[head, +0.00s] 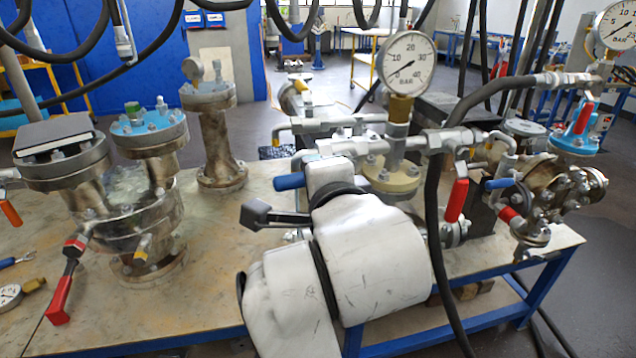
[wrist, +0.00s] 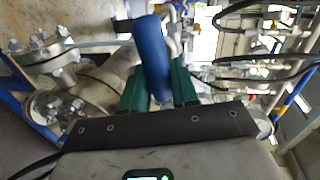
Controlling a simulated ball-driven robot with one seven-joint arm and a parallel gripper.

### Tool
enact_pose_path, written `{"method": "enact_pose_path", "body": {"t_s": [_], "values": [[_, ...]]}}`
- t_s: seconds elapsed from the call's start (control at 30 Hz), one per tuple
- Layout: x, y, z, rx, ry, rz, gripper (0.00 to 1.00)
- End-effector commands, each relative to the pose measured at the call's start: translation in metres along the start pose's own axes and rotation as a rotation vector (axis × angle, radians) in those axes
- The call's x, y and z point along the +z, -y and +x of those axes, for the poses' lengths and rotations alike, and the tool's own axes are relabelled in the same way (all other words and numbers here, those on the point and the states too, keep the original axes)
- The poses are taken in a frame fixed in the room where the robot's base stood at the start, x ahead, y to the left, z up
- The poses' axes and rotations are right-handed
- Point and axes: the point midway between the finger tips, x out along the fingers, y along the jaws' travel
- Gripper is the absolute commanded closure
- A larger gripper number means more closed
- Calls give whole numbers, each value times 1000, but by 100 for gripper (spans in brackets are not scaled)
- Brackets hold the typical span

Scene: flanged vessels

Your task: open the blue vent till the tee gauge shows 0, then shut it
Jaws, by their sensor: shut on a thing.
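The blue vent handle (wrist: 150,45) stands between the green fingers of my gripper (wrist: 160,84) in the wrist view, and the fingers are closed on it. In the head view a blue lever (head: 290,182) sticks out to the left from behind my white-sleeved wrist, which hides my fingers and the valve body. The tee gauge (head: 408,62), white with a BAR scale up to 40, stands upright on a brass fitting above a cream flange (head: 390,178). Its needle seems to point to the lower left, at the low end; the exact reading is too small to tell.
A second blue lever (head: 500,183) and a red lever (head: 455,200) sit to the right. Another gauge (head: 618,25) is at the top right. A black hose (head: 436,240) hangs just right of my arm. Flanged vessels (head: 125,215) and a red-handled valve (head: 62,290) stand left.

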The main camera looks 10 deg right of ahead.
Motion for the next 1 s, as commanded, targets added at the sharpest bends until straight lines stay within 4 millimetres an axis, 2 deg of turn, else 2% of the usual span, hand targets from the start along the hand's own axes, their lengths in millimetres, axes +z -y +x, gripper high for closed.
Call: {"method": "enact_pose_path", "body": {"t_s": [0.27,0.77,0.8,0.93,1.0], "values": [[-1,4,-1,0,15,82,100],[-1,5,-1,0,17,96,100],[-1,5,-1,0,17,95,67],[-1,5,-1,0,17,95,55],[-1,5,-1,0,17,94,53]]}}
